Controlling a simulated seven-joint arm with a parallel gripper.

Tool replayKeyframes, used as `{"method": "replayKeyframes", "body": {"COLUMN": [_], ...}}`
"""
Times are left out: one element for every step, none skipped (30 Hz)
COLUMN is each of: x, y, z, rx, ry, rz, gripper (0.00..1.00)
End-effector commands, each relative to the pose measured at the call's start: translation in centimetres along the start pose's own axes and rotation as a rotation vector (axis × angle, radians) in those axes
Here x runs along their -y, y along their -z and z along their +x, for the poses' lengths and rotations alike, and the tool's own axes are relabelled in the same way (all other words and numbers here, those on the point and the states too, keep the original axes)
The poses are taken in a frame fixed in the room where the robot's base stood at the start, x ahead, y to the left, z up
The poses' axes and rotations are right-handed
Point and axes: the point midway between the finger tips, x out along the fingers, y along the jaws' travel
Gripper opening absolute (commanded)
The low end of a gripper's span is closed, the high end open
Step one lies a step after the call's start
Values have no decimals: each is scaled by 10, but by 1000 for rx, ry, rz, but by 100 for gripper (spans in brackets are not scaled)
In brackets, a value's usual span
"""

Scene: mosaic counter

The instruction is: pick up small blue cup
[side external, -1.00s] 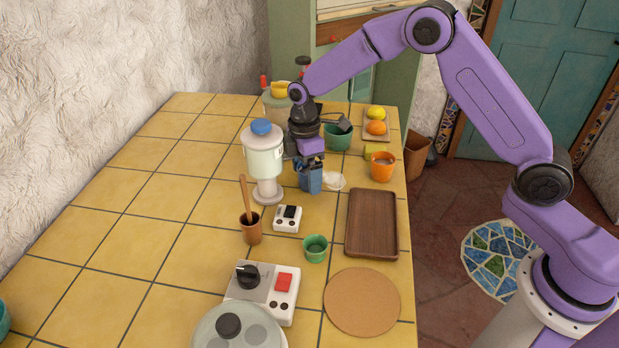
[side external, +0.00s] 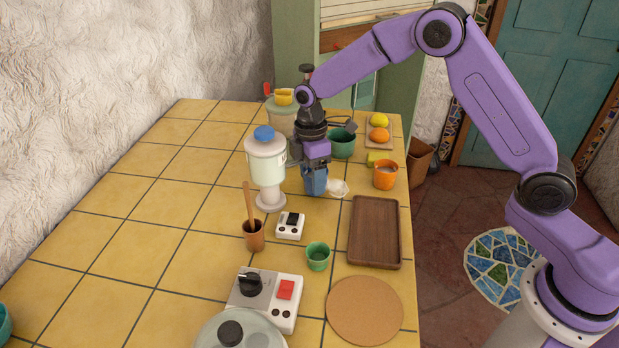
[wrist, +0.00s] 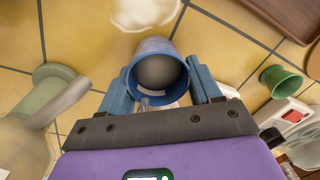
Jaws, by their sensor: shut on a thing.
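The small blue cup (wrist: 157,70) is between the blue fingers of my gripper (wrist: 160,90) in the wrist view, with its open mouth and grey inside facing the camera. A finger touches it on each side. In the side view my gripper (side external: 315,178) points down beside the white dispenser, shut on the cup. The cup and the fingers are alike in blue there, so their edges are hard to tell apart. I cannot tell clearly how far the cup is above the counter.
A dispenser with a blue lid (side external: 266,170) stands close left of my gripper. A white crumpled thing (side external: 338,188) lies just right. An orange cup (side external: 385,174), green cup (side external: 318,256), brown tray (side external: 375,232) and small white box (side external: 290,225) stand around. The left counter (side external: 120,235) is clear.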

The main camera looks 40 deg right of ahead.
Motion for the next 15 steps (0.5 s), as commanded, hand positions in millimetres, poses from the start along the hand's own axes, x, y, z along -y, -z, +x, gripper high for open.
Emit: {"method": "replayKeyframes", "body": {"x": [3, 4, 7, 9, 11, 14, 16, 19, 18, 18, 19, 19, 20, 20, 21], "y": [-5, -8, -11, -14, -18, -22, -26, -29, -27, -27, -27, -27, -27, -27, -27], "z": [0, 0, 0, 0, 0, 0, 1, 1, -10, -17, -25, -35, -42, -50, -59], "rx": [0, 0, 0, 0, 0, 0, 0, 0, -5, -5, -6, -6, -5, -5, -5], "ry": [0, 0, 0, 0, 0, 0, 0, 0, -7, -7, -8, -8, -8, -7, -7], "rz": [1, 1, 2, 2, 2, 2, 2, 2, 0, 0, 0, 0, 0, 0, 0], "gripper": [27, 27, 27, 27, 27, 27, 27, 27, 27, 27, 27, 27, 27, 27, 27]}}
